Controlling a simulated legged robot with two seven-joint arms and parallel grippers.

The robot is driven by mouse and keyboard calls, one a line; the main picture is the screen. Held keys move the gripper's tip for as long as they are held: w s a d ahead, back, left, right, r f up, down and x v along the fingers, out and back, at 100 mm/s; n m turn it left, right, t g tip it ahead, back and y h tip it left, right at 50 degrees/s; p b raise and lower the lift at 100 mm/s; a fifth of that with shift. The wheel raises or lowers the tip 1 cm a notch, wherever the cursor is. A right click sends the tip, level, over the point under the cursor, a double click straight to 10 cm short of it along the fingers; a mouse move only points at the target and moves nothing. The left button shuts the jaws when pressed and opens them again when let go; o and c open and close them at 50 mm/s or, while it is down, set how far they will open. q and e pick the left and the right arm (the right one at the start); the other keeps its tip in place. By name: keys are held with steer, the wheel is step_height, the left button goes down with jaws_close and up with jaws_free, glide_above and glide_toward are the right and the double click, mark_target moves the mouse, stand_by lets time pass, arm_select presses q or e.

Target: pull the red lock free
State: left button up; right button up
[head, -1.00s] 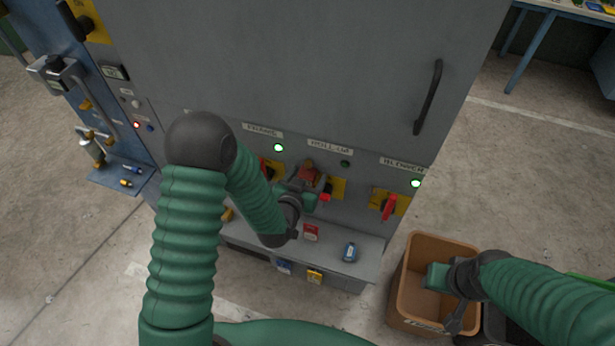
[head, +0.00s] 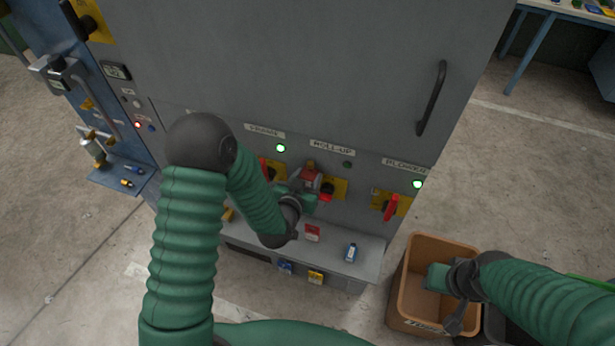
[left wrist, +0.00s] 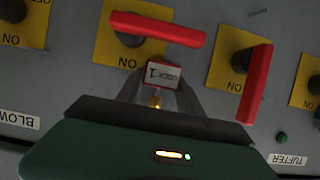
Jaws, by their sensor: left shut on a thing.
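In the left wrist view the lock is just beside a red switch handle (left wrist: 157,28) over a yellow plate (left wrist: 104,45). I cannot tell whether its shackle is still through anything. In the head view the left gripper (head: 307,188) is at the ROLL-UP switch, with the reddish lock (head: 311,171) at its tips. My right gripper (head: 452,285) hangs over the brown bin, and its jaws are unclear.
The grey cabinet (head: 290,70) has a black door handle (head: 432,98) and more red-handled switches, such as BLOWER (head: 391,208). The brown bin (head: 403,300) stands right on the floor.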

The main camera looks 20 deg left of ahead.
mark_target(307, 183)
arm_select(q)
steer(key=c, duration=0.4)
steer(key=shift+o, duration=0.2)
steer(key=shift+s, duration=1.9)
steer(key=shift+s+b, duration=0.4)
steer(key=shift+s, duration=0.1)
steer(key=shift+s+a+p, duration=0.15)
steer(key=shift+s+p, duration=0.8)
steer(key=shift+s, duration=1.05)
